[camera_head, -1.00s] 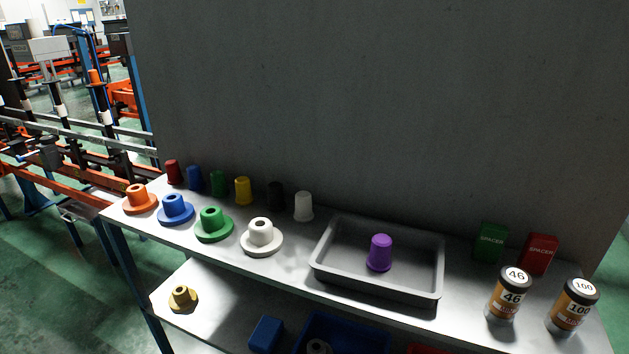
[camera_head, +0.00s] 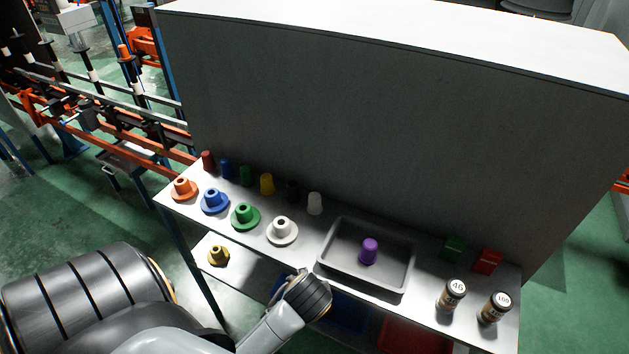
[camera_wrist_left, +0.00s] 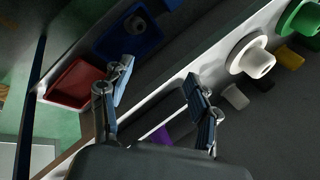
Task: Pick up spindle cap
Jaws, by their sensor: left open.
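Several tapered caps stand in a row along the back of the shelf top: red (camera_head: 208,161), blue (camera_head: 226,168), green (camera_head: 246,175), yellow (camera_head: 267,184), black (camera_head: 292,191) and white (camera_head: 315,203). A purple cap (camera_head: 369,251) stands upright in the grey tray (camera_head: 401,292); it is partly hidden in the left wrist view (camera_wrist_left: 161,136). I cannot tell which cap is meant. My left gripper (camera_wrist_left: 158,76) is open and empty, apart from the caps. The head view shows its arm at the shelf front, but not its fingers. My right gripper is not in view.
Flanged orange (camera_head: 183,189), blue (camera_head: 214,202), green (camera_head: 245,216) and white (camera_head: 282,231) pieces line the shelf front. Labelled cans (camera_head: 452,294) and spacer boxes (camera_head: 487,262) stand at right. A grey panel (camera_head: 380,150) rises behind. Bins (camera_wrist_left: 75,85) sit on the lower shelf.

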